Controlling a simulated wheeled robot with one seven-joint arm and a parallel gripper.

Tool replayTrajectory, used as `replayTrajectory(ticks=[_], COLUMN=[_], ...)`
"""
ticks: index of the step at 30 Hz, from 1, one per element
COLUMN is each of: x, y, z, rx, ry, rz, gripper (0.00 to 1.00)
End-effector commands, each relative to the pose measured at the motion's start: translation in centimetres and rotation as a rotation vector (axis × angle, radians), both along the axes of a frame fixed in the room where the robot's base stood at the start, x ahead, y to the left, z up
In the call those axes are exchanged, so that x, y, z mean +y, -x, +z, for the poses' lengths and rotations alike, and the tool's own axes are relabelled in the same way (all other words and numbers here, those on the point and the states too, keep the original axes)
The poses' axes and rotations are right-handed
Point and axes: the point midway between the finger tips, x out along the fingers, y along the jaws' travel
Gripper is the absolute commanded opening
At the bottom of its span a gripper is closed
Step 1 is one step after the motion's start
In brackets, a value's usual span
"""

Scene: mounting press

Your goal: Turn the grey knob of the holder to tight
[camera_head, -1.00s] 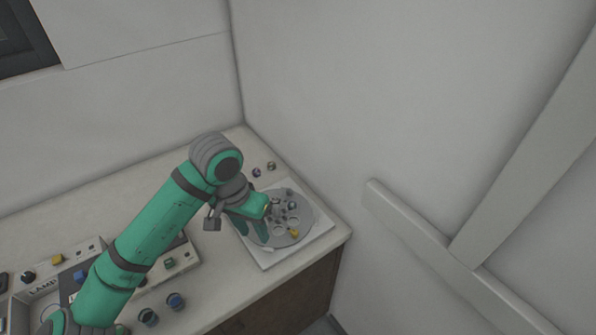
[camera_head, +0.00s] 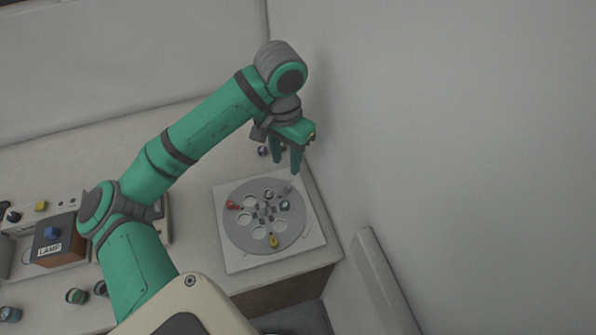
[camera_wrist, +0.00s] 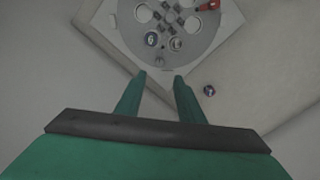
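The holder is a round grey disc (camera_head: 234,222) with several holes, set on a white square base (camera_head: 235,262). It also shows at the top of the wrist view (camera_wrist: 120,25). The small grey knob (camera_head: 288,188) is at the disc's far right edge; in the wrist view the grey knob (camera_wrist: 160,62) lies just beyond my fingertips. A red knob (camera_head: 232,204) is at the disc's left and a yellow knob (camera_head: 274,241) at its near edge. My gripper (camera_head: 287,168) is open and empty, pointing down near the grey knob, apart from it. The knob's exact setting is too small to read.
A small round dark piece (camera_head: 262,151) lies on the bench behind the holder. A box marked LAMP (camera_head: 52,240) and other knobbed equipment stand at left. The wall (camera_head: 450,150) rises close at right.

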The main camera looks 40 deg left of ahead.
Motion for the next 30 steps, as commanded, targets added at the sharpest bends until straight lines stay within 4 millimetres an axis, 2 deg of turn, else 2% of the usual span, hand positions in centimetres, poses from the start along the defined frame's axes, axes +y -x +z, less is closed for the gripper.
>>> replayTrajectory(ticks=[5,18,24,30], x=[-0.2,-0.2,-0.2,-0.2], y=[-0.1,-0.1,-0.1,-0.1], z=[-1.8,-8.9,-10.4,-10.7], rx=[0.0,0.001,0.0,0.0], ry=[0.004,0.002,0.001,0.001], rz=[-0.004,-0.004,-0.003,-0.004], gripper=[0.35,0.35,0.35,0.35])
